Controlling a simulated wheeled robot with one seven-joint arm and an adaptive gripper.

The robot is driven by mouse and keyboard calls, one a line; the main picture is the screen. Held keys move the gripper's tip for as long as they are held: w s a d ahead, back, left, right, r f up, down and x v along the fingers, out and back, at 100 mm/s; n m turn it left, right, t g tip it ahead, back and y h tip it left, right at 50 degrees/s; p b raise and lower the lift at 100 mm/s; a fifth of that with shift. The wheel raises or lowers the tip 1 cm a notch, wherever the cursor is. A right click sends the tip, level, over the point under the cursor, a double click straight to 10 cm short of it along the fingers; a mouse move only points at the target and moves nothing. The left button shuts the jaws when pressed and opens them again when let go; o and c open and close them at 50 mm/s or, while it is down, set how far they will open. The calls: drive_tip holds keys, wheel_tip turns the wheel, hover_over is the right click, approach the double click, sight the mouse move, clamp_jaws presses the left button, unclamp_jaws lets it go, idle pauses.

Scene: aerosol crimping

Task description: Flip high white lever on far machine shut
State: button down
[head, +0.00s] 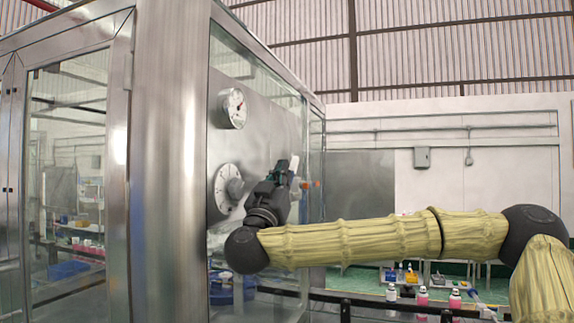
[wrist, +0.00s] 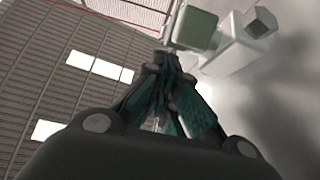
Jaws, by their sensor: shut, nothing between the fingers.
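The far machine (head: 160,150) is a tall steel cabinet with glass panels, on the left of the head view. The white lever (head: 294,163) shows on its right-hand face, just beyond my gripper (head: 281,172). In the wrist view the white lever (wrist: 228,52) is at the top, beside a pale greenish block end. My gripper, also in the wrist view (wrist: 168,62), is shut and empty. Its fingertips are very close to the lever; I cannot tell whether they touch. Part of the lever's mount is hidden behind my gripper in the head view.
A round gauge (head: 234,108) and a round dial (head: 228,187) sit on the same steel panel, left of my gripper. A small orange part (head: 307,184) is right of the lever.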

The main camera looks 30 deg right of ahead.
drive_tip(key=shift+v, duration=3)
